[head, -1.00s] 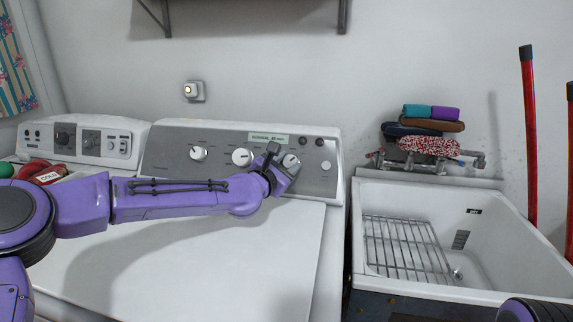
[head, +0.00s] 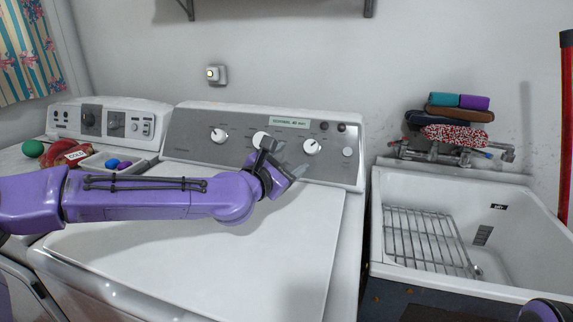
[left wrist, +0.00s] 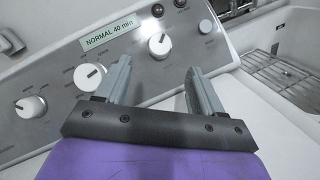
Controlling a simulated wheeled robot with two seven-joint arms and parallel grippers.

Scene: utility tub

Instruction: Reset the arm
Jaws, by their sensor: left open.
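My left arm reaches in from the left in the head view, over the white washer top (head: 200,262). Its gripper (head: 284,160) is in front of the grey control panel (head: 195,150), just below and left of the right-hand white knob (head: 311,147). In the left wrist view, the two grey fingers of the left gripper (left wrist: 160,85) stand apart with nothing between them. The right-hand knob (left wrist: 160,45) is beyond the gap between them, not gripped. Another knob (left wrist: 89,77) shows beside the left finger. My right gripper is not in view.
A white utility tub (head: 520,220) with a wire rack (head: 425,238) stands at the right. Folded cloths (head: 455,115) sit above its faucet. A second appliance panel (head: 105,120) and small coloured items (head: 118,164) are at the left.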

